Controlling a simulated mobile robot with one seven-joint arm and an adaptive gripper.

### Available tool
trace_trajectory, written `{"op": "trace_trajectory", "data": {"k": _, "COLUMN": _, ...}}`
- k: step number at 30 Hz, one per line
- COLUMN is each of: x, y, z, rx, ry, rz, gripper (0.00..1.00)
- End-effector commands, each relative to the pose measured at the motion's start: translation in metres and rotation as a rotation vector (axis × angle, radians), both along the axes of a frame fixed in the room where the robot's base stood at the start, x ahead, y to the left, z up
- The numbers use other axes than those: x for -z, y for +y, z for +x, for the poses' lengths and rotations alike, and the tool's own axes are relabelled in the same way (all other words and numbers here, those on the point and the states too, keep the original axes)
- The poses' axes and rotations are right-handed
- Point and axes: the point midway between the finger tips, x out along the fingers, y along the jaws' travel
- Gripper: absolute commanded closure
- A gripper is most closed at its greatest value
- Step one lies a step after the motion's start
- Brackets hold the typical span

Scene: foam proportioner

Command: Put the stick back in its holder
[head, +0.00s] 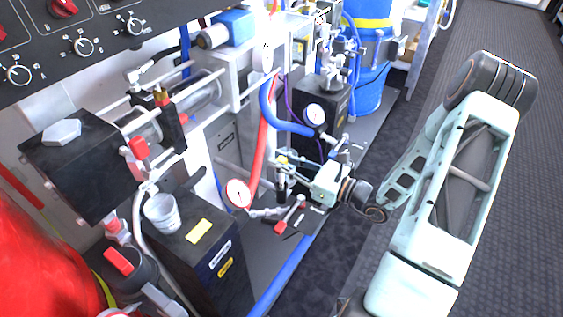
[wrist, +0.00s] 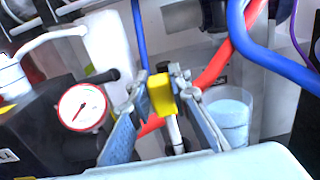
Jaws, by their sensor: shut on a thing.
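My gripper (head: 284,168) is in the middle of the head view, reaching left from my arm. In the wrist view, its two fingers (wrist: 162,88) are shut on the yellow top of a stick (wrist: 160,96). A pale and dark shaft shows below the yellow top, between the fingers. In the head view, the stick's dark shaft (head: 281,186) hangs roughly upright under the fingers. Its lower end is hard to make out. I cannot tell which part is the holder.
A clear container with pale blue contents (wrist: 230,118) stands right of the stick in the wrist view. A round gauge (head: 238,193) and red-handled valve (head: 284,224) are close to my gripper. Red (head: 262,150) and blue hoses (head: 275,112) run behind it. Open floor (head: 530,180) lies right.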

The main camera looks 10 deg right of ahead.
Motion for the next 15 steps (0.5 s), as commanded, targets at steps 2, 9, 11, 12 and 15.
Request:
{"op": "trace_trajectory", "data": {"k": 2, "x": 0.0007, "y": 0.0001, "z": 0.0000, "rx": 0.000, "ry": 0.000, "rz": 0.000, "gripper": 1.00}}
{"op": "trace_trajectory", "data": {"k": 9, "x": 0.0071, "y": 0.0001, "z": -0.0001, "rx": 0.000, "ry": 0.001, "rz": 0.001, "gripper": 0.80}}
{"op": "trace_trajectory", "data": {"k": 11, "x": 0.0066, "y": 0.0001, "z": -0.0001, "rx": 0.000, "ry": 0.001, "rz": 0.001, "gripper": 0.74}}
{"op": "trace_trajectory", "data": {"k": 12, "x": 0.0066, "y": 0.0001, "z": -0.0001, "rx": 0.000, "ry": 0.001, "rz": 0.001, "gripper": 0.69}}
{"op": "trace_trajectory", "data": {"k": 15, "x": 0.0065, "y": 0.0001, "z": -0.0001, "rx": 0.000, "ry": 0.001, "rz": 0.001, "gripper": 0.65}}
